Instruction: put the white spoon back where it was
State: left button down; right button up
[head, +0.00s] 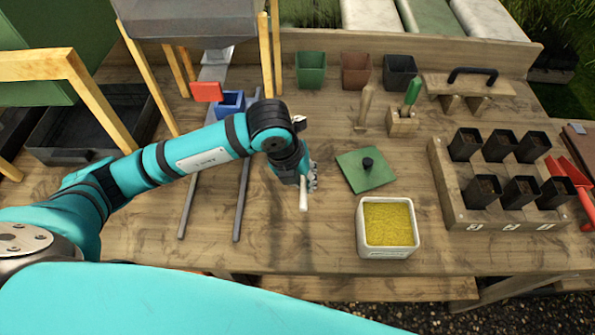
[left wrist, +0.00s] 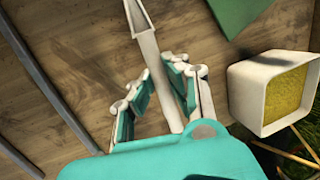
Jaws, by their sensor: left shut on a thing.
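My left gripper (head: 306,181) is shut on the white spoon (head: 303,196) above the middle of the wooden bench. In the head view a pale length of it points down below the fingers, and the rest is hidden by the gripper. In the left wrist view my left gripper (left wrist: 168,82) has its fingers on either side of the white spoon (left wrist: 151,48), whose narrow scoop end points to the top of the picture. My right gripper is not in view.
A white tub (head: 363,231) of yellow grains stands right of the gripper, with a green lid (head: 352,177) behind it. A wooden rack (head: 452,199) with several black pots stands further right. A small wooden block (head: 401,126) holds a green-handled tool. Grey rails (head: 239,202) lie to the left.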

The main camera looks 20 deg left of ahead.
pick_arm(q)
jog(key=shift+w+a, duration=0.55)
jog(key=shift+w, duration=0.1)
jog(key=shift+w+a+f+p, duration=0.4)
jog(key=shift+w+a+p, duration=0.1)
jog(key=shift+p, duration=0.15)
notch_tip(320, 180, down, 2)
jog(key=shift+f+p, duration=0.2)
jog(key=shift+p, duration=0.25)
jog(key=shift+f, duration=0.25)
jog(key=shift+d, duration=0.1)
jog(key=shift+f, duration=0.25)
jog(key=c, duration=1.7)
grip_release()
jog(key=shift+r, duration=0.1)
jog(key=shift+o, duration=0.2)
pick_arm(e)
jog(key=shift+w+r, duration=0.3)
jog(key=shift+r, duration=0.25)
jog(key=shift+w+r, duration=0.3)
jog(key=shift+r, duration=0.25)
